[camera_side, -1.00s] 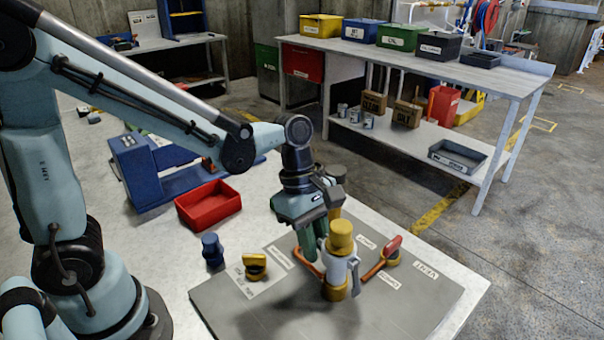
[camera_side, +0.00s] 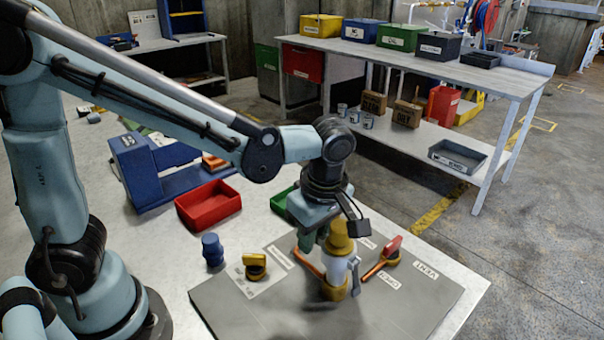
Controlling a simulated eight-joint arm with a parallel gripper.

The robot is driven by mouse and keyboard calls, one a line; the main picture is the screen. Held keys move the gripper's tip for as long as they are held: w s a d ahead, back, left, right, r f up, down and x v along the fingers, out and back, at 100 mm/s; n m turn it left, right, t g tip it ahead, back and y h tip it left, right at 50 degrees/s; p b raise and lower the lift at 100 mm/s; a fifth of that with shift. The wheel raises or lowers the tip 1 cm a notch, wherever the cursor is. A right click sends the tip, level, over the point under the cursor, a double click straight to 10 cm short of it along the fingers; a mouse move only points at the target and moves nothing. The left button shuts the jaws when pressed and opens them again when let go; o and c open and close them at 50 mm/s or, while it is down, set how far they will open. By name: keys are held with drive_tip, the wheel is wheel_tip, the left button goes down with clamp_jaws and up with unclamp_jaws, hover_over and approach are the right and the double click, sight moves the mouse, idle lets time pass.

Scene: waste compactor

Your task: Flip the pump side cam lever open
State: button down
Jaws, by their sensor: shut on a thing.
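The coupling is upright on the grey panel (camera_side: 230,308), with a yellow cap (camera_side: 340,238), a pale body (camera_side: 338,268) and a yellow base (camera_side: 334,290). A grey cam lever (camera_side: 355,276) hangs at its right side. My gripper (camera_side: 316,244) points down at the coupling's far left side, its green fingers close against it. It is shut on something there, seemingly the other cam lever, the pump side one. The fingertips and that lever are mostly hidden behind the coupling, so the lever's angle cannot be told.
Orange pipes run left (camera_side: 307,262) and right (camera_side: 373,271) of the coupling. A red-handled valve (camera_side: 390,248) stands right, a yellow knob (camera_side: 255,265) and a blue fitting (camera_side: 212,249) left. Red (camera_side: 208,204) and green (camera_side: 283,199) trays lie behind. The panel's front is clear.

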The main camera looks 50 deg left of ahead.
sight(321, 237)
drive_tip(key=c, duration=1.2)
unclamp_jaws()
drive_tip(key=r, duration=0.4)
drive_tip(key=d+r, duration=0.1)
drive_tip(key=r, duration=0.3)
drive_tip(key=d+r, duration=0.1)
drive_tip(key=r, duration=0.3)
